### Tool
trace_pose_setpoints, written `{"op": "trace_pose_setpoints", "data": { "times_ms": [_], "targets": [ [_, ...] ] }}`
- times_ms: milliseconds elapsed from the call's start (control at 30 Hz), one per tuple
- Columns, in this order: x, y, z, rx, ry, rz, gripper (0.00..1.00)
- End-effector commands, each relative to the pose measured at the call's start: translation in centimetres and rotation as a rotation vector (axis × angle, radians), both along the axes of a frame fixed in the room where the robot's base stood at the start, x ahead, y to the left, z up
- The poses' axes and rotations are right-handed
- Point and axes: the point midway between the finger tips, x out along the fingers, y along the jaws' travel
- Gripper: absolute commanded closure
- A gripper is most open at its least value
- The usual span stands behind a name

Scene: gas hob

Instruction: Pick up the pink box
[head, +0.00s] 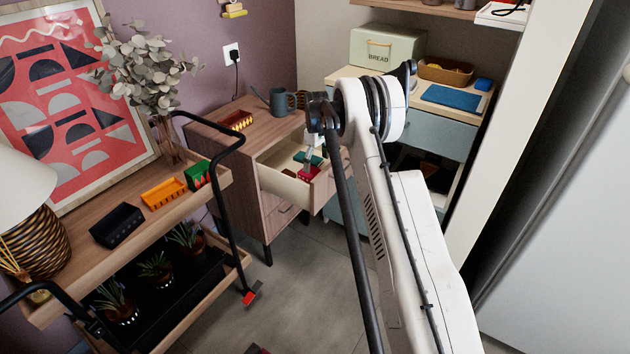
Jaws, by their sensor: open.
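A small pink-red box (309,174) is in the open drawer (284,187) of the wooden cabinet, near the drawer's front right. My gripper (309,164) is small in the view and reaches down into the drawer, right at the box. It looks open, with its fingertips close above or around the box; I cannot tell whether they touch it.
A green item (300,156) lies in the drawer behind the box. A watering can (279,101) and a red tray (236,120) stand on the cabinet. A trolley (185,210) with several small boxes and plants is at left. Grey floor (310,290) is open in front.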

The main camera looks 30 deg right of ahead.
Motion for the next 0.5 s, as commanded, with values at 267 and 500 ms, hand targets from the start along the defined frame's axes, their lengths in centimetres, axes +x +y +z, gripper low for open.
{"op": "trace_pose_setpoints", "data": {
  "times_ms": [267, 500],
  "targets": [
    [0.1, 0.1, -2.2, 0.000, 0.000, 0.000, 0.21],
    [0.4, 0.3, -5.4, 0.000, 0.000, -0.001, 0.21]
  ]
}}
